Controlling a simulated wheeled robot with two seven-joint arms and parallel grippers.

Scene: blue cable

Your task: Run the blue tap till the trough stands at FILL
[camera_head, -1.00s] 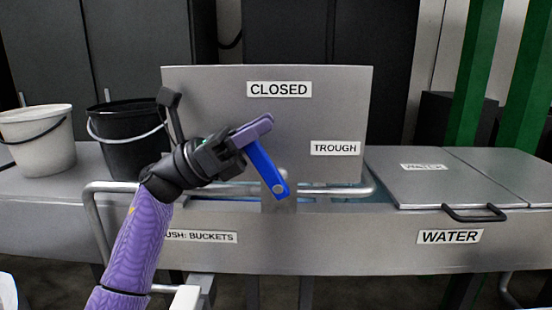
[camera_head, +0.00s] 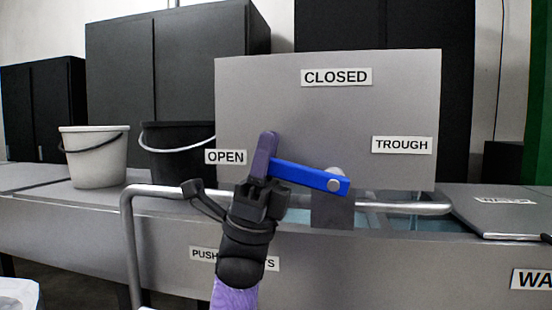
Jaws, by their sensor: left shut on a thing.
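The blue tap handle (camera_head: 308,177) lies almost level, its left end slightly higher. It reaches left from a round pivot on a grey block. My left gripper (camera_head: 267,168) is shut on the handle's left end, just right of and below the OPEN label (camera_head: 225,157). The CLOSED label (camera_head: 336,77) is high on the grey panel (camera_head: 300,115), above the pivot. The trough (camera_head: 130,222) runs behind and below the handle. A strip of blue water (camera_head: 400,222) shows under the panel. No FILL mark can be seen. My right gripper is out of view.
A metal rail (camera_head: 150,190) runs along the trough front, close to my left wrist. A white bucket (camera_head: 95,160) and a black bucket (camera_head: 175,160) stand at left. A grey lid (camera_head: 495,205) covers the trough's right part.

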